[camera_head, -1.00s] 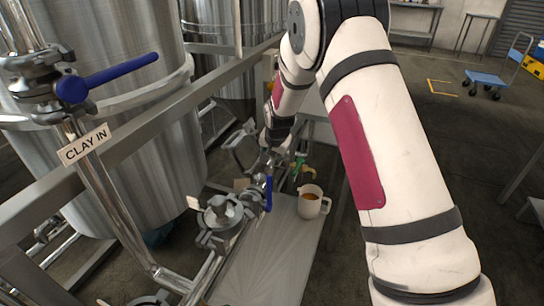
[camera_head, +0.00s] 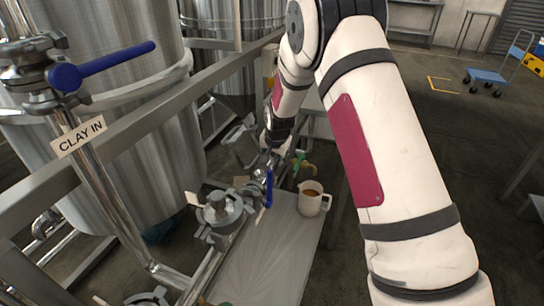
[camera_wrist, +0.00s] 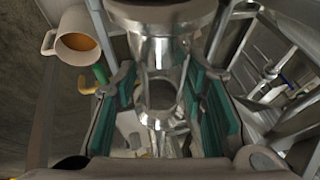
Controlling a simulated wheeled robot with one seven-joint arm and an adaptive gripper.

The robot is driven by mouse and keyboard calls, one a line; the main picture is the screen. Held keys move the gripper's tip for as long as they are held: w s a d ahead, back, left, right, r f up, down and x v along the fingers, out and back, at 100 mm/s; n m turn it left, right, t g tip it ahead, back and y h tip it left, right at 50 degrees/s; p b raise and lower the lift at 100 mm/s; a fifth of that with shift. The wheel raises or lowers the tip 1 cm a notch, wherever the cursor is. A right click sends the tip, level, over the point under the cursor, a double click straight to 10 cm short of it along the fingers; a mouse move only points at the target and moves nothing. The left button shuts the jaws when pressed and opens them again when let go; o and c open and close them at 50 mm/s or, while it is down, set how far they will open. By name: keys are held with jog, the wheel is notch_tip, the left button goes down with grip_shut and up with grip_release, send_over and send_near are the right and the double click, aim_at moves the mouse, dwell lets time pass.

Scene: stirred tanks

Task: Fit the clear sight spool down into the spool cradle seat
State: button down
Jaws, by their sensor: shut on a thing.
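My gripper (camera_wrist: 162,98) shows in the wrist view with green-lined fingers on both sides of a shiny, partly see-through spool (camera_wrist: 160,92). It is shut on the spool, whose flared ends show above and below in the picture. A broad metal flange lies against or close behind the spool's upper end; I cannot tell if they touch. In the head view my gripper (camera_head: 270,142) is small, near the pipework above the bench, and the spool cannot be made out there. I cannot clearly make out the cradle seat in either view.
A cream mug (camera_head: 312,198) of amber liquid stands on the metal bench (camera_head: 265,262), right of the pipework. A clamped fitting (camera_head: 222,210) and a blue valve handle (camera_head: 269,188) are close by. A rail (camera_head: 130,125) and steel tank (camera_head: 130,110) stand left.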

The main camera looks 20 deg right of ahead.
jog(key=shift+f+b, duration=0.55)
jog(key=shift+f, duration=0.35)
jog(key=c, duration=0.9)
grip_release()
jog(key=v, duration=1.2)
